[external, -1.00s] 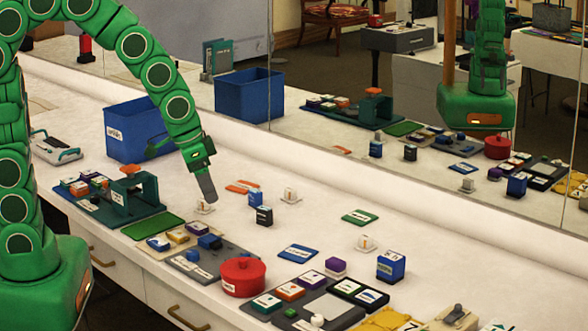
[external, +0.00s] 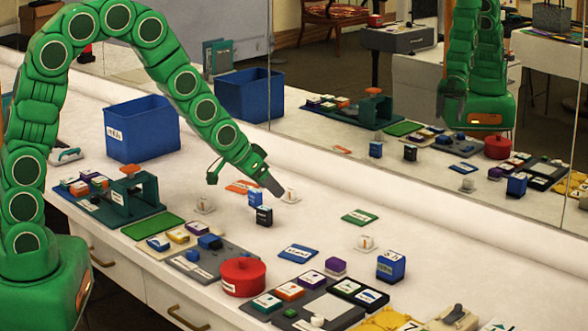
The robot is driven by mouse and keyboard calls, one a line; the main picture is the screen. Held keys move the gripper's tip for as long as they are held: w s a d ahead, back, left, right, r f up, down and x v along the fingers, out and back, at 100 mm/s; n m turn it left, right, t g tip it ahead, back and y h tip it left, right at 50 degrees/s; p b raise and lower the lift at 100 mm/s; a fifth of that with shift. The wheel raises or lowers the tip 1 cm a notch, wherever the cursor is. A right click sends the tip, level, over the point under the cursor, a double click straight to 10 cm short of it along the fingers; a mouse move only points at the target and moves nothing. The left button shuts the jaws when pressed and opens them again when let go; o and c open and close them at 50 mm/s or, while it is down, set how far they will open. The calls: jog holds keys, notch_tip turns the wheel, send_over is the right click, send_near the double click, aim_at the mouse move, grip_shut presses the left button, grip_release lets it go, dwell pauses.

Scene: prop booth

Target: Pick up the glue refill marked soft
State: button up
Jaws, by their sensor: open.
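My gripper (external: 244,183) is open and empty above the bench, its fingers spread wide. The dark right fingertip overlaps a small white piece with an orange mark (external: 290,196) in the picture; I cannot tell whether they touch. Similar white pieces stand at the left (external: 204,204) and further right (external: 366,243). A small blue block (external: 255,199) and a black block with a white label (external: 264,216) stand below the gripper in the picture. The small labels are too blurred to read, so I cannot tell which thing is the glue refill marked soft.
A blue bin (external: 142,135) stands at the back left, near a teal press-like stand (external: 135,195). A red round pot (external: 243,277) and a larger blue block (external: 391,266) stand nearer the front. A mirror (external: 385,120) along the back repeats the scene. The bench's back right is clear.

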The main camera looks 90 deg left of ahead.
jog(key=w+a+f+n+t+y, duration=0.15)
jog(key=a+f, duration=0.35)
jog(key=a, duration=0.6)
jog(key=n+y, duration=0.2)
jog(key=y, duration=0.2)
send_near(291, 188)
jog(key=shift+m+h, duration=0.25)
jog(key=shift+x, duration=3.8)
grip_shut()
jog(key=shift+r, duration=0.15)
